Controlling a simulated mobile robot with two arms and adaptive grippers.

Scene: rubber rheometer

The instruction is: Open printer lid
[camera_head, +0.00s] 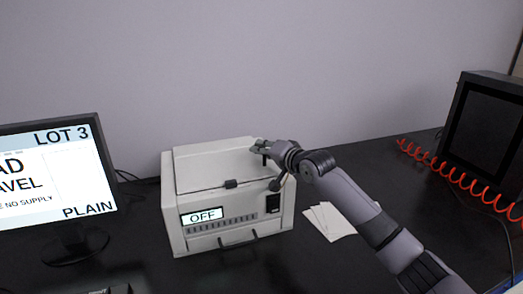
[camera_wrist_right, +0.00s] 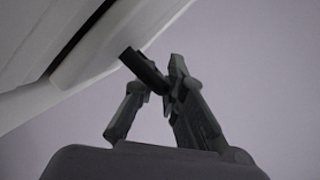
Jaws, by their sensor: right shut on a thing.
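The printer (camera_head: 205,235) is a white box in the middle of the dark table, with a small display reading OFF. Its lid (camera_head: 210,165) is the pale panel on top and looks down, with a thin dark seam along its front. A small dark tab (camera_head: 231,184) sits at the lid's front edge. My right gripper (camera_head: 262,150) is at the right side of the lid. In the right wrist view, my gripper's fingers (camera_wrist_right: 160,95) close at the end of a dark bar (camera_wrist_right: 143,68) that sticks out from a white panel. My left gripper is out of view.
A monitor (camera_head: 50,180) reading LOT 3 stands to the left. White cards (camera_head: 328,221) lie right of the printer, partly behind my arm. A red coiled cable (camera_head: 455,178) and a dark-screened device (camera_head: 485,130) are at the right. A wall is behind the table.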

